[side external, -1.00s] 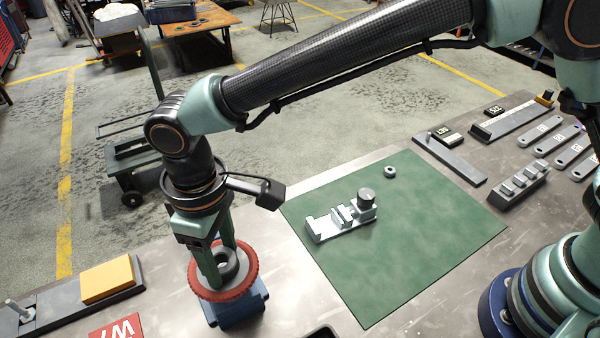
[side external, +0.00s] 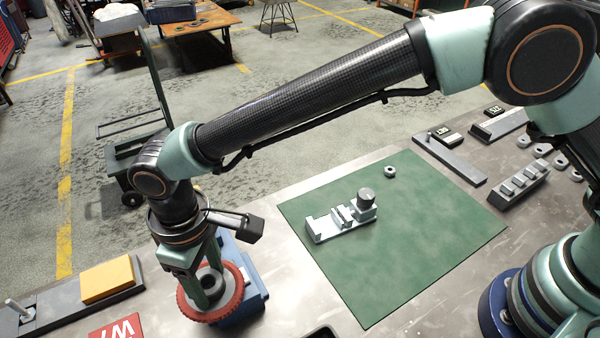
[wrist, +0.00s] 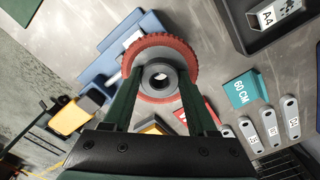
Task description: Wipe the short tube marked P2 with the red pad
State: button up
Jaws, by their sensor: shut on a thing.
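My gripper (side external: 211,284) is shut on the dark hub of the red pad (side external: 237,303), a round red disc with a rough rim. In the wrist view the gripper (wrist: 160,76) has a finger on each side of the hub, and the red pad (wrist: 150,48) faces the camera around it. A blue block (side external: 255,285) sits partly behind the pad; I cannot tell whether they touch. A metal fixture (side external: 328,229) with a dark round top (side external: 366,196) lies on the green mat (side external: 420,240). I cannot read a P2 mark on anything.
A small ring (side external: 389,172) lies on the mat. A yellow block (side external: 106,279) on a dark board stands at left, near a red card (side external: 118,329). A grey stepped block (side external: 522,184) stands at right. The mat's near half is clear.

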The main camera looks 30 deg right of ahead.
aim_at(230, 279)
jog(key=d, duration=0.2)
jog(key=shift+d, duration=0.3)
jog(key=shift+d+r, duration=0.1)
jog(key=shift+d, duration=0.1)
notch_tip(230, 279, up, 8)
dwell(0.4)
